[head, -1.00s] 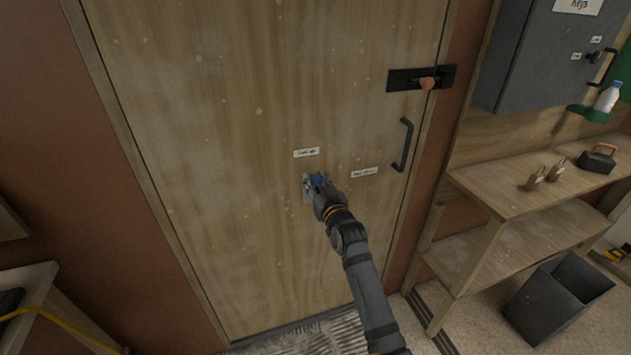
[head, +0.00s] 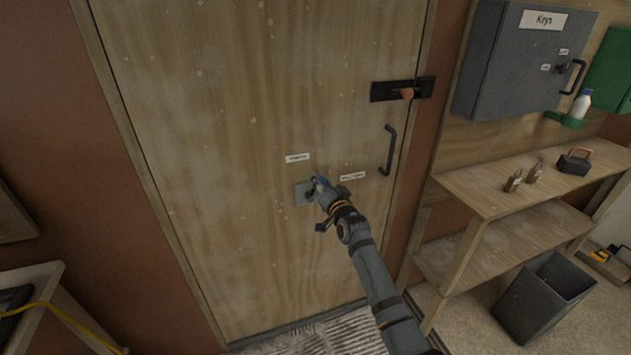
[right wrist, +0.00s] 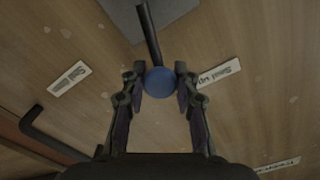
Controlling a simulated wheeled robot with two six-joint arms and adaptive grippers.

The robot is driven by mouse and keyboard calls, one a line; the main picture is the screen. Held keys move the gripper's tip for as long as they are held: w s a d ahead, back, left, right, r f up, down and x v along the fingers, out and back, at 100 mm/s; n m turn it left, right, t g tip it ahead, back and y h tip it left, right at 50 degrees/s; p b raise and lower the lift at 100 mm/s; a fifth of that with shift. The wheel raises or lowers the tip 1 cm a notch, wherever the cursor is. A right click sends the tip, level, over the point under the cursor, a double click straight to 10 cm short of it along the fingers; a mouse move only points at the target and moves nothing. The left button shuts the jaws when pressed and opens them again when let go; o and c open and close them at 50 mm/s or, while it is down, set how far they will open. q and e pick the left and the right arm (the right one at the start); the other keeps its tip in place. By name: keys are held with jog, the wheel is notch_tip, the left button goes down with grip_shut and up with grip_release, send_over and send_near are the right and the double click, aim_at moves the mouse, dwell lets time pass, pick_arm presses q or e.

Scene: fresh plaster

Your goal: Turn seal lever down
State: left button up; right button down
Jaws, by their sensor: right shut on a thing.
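The seal lever is a dark rod (right wrist: 150,35) with a round blue knob (right wrist: 160,81). It comes from a grey plate (head: 303,194) on the wooden door (head: 240,230). My right gripper (right wrist: 160,85) is shut on the blue knob, one finger on each side. In the head view my right gripper (head: 322,187) is just right of the plate and hides much of the lever. A small label (head: 297,158) sits above the plate; another label (head: 352,177) sits to its right. In the wrist view one label reads "Seal up" (right wrist: 220,73). My left gripper is not in view.
A grey key cabinet (head: 520,60) and wooden shelves (head: 500,190) stand right, with a dark bin (head: 545,295) below. The door's left part is clear.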

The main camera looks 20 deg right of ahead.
jog(key=shift+d+f+m, duration=0.15)
jog(key=shift+d+m, duration=0.5)
jog(key=shift+m, duration=0.35)
jog(key=m, duration=0.1)
jog(key=d+f+m, duration=0.1)
jog(key=shift+w+d+f+m, duration=0.1)
jog(key=shift+d+f+m, duration=0.05)
jog(key=shift+d+m, duration=0.15)
pick_arm(q)
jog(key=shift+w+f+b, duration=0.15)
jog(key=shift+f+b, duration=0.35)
jog(key=shift+b, duration=0.1)
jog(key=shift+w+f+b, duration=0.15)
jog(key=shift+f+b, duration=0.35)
jog(key=shift+b, duration=0.05)
pick_arm(e)
jog(key=shift+d+f+m, duration=0.4)
jog(key=shift+f+m, duration=0.25)
jog(key=shift+m, duration=0.5)
jog(key=shift+d+f+m, duration=0.4)
jog(key=shift+f+m, duration=0.3)
jog(key=shift+m, duration=0.4)
jog(key=shift+d+f+m, duration=0.4)
jog(key=shift+f+m, duration=0.25)
jog(key=shift+m, duration=0.5)
jog(key=c, duration=1)
grip_release()
jog(key=shift+f, duration=0.1)
jog(key=s, duration=1.2)
jog(key=shift+d, duration=0.2)
